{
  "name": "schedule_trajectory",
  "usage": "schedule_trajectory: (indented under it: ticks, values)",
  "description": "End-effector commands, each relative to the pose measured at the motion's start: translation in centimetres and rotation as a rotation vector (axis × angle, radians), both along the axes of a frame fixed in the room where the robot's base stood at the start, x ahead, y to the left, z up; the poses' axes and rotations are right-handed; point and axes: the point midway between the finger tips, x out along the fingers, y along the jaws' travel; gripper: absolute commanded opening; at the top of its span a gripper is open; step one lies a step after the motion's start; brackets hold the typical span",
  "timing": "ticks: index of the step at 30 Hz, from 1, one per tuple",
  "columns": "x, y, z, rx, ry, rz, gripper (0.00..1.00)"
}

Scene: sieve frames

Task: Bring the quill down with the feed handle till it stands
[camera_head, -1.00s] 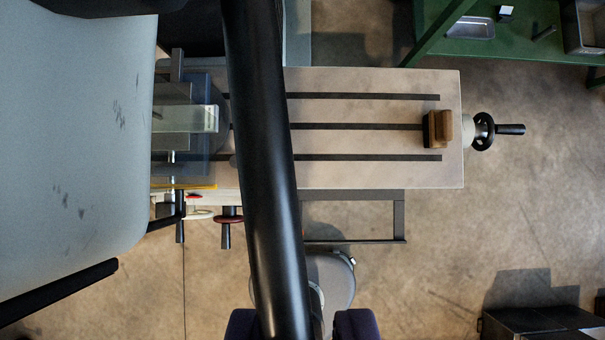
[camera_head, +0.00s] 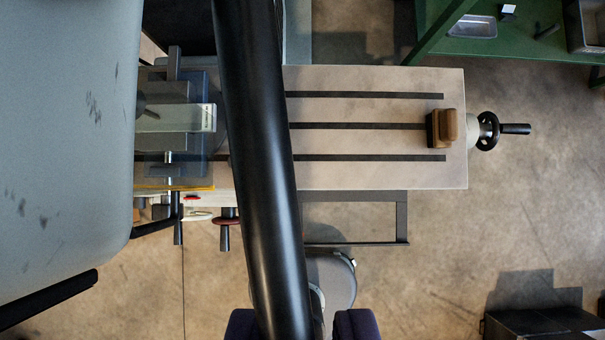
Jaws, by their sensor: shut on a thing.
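The feed handle (camera_head: 252,150) is a long, thick black bar close to the camera, crossing the view from top to bottom with a slight tilt. My gripper (camera_head: 300,326) shows at the bottom edge as two dark purple jaws, one on each side of the bar, and is shut on it. The machine head (camera_head: 65,130) is a big pale blue-grey, scuffed casing filling the left side. I cannot make out the quill. Below the head, a grey vise (camera_head: 165,118) stands on the slotted machine table (camera_head: 370,108), partly hidden by the head and the bar.
A wooden block (camera_head: 446,127) sits at the table's right end, with a black handwheel (camera_head: 488,130) beyond it. A green bench (camera_head: 520,42) with trays stands at the upper right. A black box (camera_head: 540,324) is at the lower right. The floor between is clear.

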Motion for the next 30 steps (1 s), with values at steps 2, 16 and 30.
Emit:
schedule_trajectory:
  ticks: [2,16,30]
  values:
    - [-0.12,0.06,-0.5,0.001,0.007,0.0,0.0]
    - [-0.16,0.06,-0.9,0.001,0.012,-0.001,0.0]
    - [-0.1,0.02,-0.74,0.002,0.008,-0.001,0.0]
